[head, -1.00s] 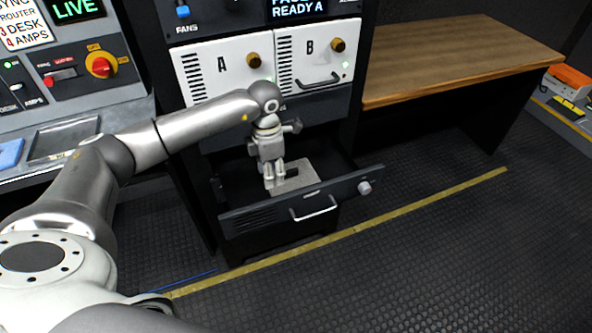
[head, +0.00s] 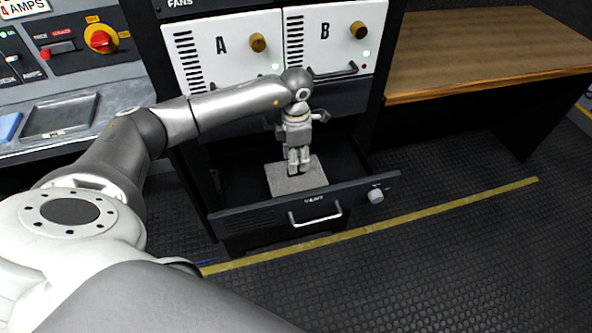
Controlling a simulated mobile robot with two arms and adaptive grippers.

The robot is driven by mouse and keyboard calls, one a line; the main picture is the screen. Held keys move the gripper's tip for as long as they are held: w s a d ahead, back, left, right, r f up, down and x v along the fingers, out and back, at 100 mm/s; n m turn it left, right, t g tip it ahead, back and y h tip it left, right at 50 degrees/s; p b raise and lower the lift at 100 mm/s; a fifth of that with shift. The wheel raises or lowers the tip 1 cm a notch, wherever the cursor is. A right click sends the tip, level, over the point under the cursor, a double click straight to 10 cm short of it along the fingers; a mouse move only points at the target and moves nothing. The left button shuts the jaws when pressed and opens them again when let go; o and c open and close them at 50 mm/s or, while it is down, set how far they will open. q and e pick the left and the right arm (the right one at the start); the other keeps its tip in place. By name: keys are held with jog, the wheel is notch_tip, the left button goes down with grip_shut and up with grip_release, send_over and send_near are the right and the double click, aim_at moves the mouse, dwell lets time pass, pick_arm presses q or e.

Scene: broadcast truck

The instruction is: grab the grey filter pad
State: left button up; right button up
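The grey filter pad (head: 282,184) is a flat, light grey square on the floor of the open drawer (head: 262,216). My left gripper (head: 298,172) points down into the drawer, with its fingertips right over the pad. Its two fingers show close together, with a small dark patch beside the tips. I cannot tell whether the tips touch the pad or whether the fingers are open or shut. Part of the pad is hidden behind the fingers. My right gripper is not in view.
White panels A (head: 222,72) and B (head: 325,58) are above. A wooden desk (head: 480,50) stands to the right. A control console (head: 60,110) is on the left. The floor in front is clear.

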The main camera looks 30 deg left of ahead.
pick_arm(q)
jog(key=shift+w+f, duration=0.1)
jog(key=shift+f, duration=0.15)
jog(key=shift+a+f+b, duration=0.15)
jog(key=shift+f+b, duration=0.5)
jog(key=shift+f, duration=0.05)
jog(key=f, duration=0.1)
jog(key=f+b, duration=0.2)
jog(key=shift+w+a+f, duration=0.1)
jog(key=shift+w+f, duration=0.15)
jog(key=shift+f, duration=0.05)
jog(key=shift+r, duration=0.1)
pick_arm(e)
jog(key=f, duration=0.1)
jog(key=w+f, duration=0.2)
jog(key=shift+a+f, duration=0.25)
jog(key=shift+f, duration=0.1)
pick_arm(q)
jog(key=shift+c, duration=0.5)
grip_shut()
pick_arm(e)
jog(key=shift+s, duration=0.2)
